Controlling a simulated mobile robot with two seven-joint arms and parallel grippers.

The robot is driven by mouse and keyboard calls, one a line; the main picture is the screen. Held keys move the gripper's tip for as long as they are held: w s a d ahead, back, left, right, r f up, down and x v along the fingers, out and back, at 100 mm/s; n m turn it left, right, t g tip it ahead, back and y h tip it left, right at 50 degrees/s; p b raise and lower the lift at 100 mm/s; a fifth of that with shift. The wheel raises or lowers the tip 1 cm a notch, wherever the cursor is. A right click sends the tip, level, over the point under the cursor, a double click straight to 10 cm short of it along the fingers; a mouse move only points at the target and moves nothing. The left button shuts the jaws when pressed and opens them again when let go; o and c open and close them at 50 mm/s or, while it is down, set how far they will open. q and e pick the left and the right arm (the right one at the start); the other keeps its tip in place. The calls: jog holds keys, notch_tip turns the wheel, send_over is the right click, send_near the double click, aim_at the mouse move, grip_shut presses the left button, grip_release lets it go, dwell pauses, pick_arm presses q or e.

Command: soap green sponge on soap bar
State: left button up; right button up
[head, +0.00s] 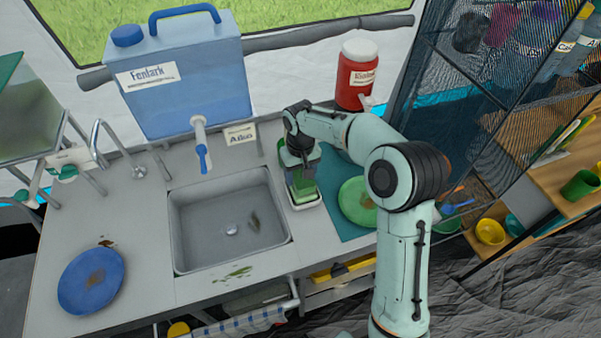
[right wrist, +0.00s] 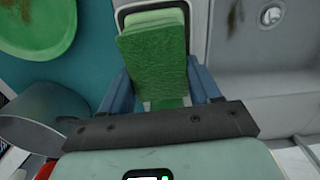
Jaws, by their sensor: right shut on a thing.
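My right gripper (head: 302,176) points down at the right of the sink, shut on the green sponge (head: 303,186). In the right wrist view the sponge (right wrist: 155,62) stands out between the two blue-grey fingers. A white soap dish (head: 309,206) lies under the sponge, and its rim also shows in the right wrist view (right wrist: 197,14). A paler green strip shows at the sponge's far end; I cannot tell whether it is the soap bar or part of the sponge. The sponge hides most of the dish, so contact is unclear. My left gripper is not in view.
The sink (head: 230,222) lies left of the dish. A green plate (head: 357,200) rests on a teal mat (head: 338,228) to the right. A blue plate (head: 91,281) is at the counter's left. A blue water container (head: 185,80) and a red jar (head: 355,78) stand behind.

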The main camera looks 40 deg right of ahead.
aim_at(301, 173)
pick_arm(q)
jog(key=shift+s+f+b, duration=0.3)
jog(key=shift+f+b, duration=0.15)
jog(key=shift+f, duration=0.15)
pick_arm(e)
jog(key=shift+f, duration=1.15)
dwell(1.1)
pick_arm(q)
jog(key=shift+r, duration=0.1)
pick_arm(e)
jog(key=shift+r+p, duration=1.95)
jog(key=shift+r, duration=1.65)
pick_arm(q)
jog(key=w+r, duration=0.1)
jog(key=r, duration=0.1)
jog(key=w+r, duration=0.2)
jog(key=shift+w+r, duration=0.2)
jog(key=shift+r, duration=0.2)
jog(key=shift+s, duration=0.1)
pick_arm(e)
jog(key=shift+f, duration=0.1)
